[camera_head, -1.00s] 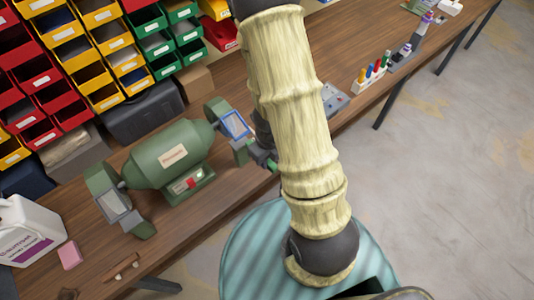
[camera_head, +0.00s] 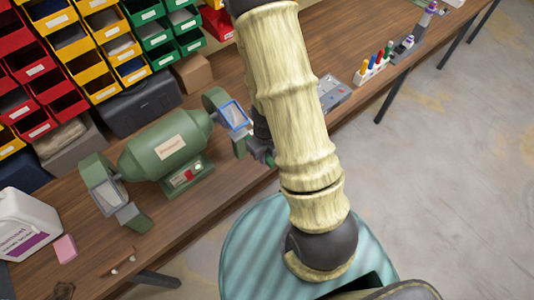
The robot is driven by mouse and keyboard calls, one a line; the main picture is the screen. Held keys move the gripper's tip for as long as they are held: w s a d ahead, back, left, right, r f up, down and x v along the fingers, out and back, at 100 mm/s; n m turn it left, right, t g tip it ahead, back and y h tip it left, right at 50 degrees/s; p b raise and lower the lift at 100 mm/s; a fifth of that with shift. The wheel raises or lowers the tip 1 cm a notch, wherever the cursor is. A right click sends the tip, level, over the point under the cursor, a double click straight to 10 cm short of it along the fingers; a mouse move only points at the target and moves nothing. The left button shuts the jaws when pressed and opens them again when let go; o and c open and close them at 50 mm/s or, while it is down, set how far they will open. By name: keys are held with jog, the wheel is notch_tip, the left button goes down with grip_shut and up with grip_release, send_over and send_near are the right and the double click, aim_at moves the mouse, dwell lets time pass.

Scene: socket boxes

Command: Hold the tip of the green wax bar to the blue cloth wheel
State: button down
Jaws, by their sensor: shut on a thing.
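The green double-ended bench machine (camera_head: 165,147) stands on the wooden bench at left of centre. Its right end has a green guard (camera_head: 216,98) and a blue-framed clear shield (camera_head: 234,115). I cannot make out the blue cloth wheel itself, which is hidden by the guard, the shield or my arm. My gripper (camera_head: 264,153) is just right of that end, mostly hidden behind my pale arm. A small bit of the green wax bar (camera_head: 270,159) shows at its jaws, which are shut on it. I cannot tell whether the bar's tip touches the wheel.
A white jug (camera_head: 25,225), a pink block (camera_head: 65,248) and a brown-handled tool (camera_head: 117,262) lie at the left. A black case (camera_head: 145,104) and coloured bins (camera_head: 100,30) stand behind. A rack of coloured pegs (camera_head: 372,68) is at the right.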

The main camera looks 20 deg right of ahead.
jog(key=shift+w+f, duration=0.1)
jog(key=shift+f, duration=0.4)
jog(key=shift+w+a+r+p, duration=0.2)
jog(key=shift+w+r+p, duration=0.05)
jog(key=shift+w+p, duration=0.3)
jog(key=w+p, duration=0.2)
jog(key=p, duration=0.1)
jog(key=shift+w+a, duration=0.15)
jog(key=shift+a, duration=0.25)
jog(key=w+p, duration=0.2)
jog(key=p, duration=0.1)
jog(key=shift+w+a+f, duration=0.1)
jog(key=shift+w+a, duration=0.05)
jog(key=shift+a, duration=0.2)
jog(key=shift+w+a+f+p, duration=0.15)
jog(key=shift+w+f+p, duration=0.15)
jog(key=shift+w+p, duration=0.15)
jog(key=shift+w+a+p, duration=0.1)
jog(key=shift+w+p, duration=0.25)
jog(key=shift+p, duration=0.15)
dwell(0.7)
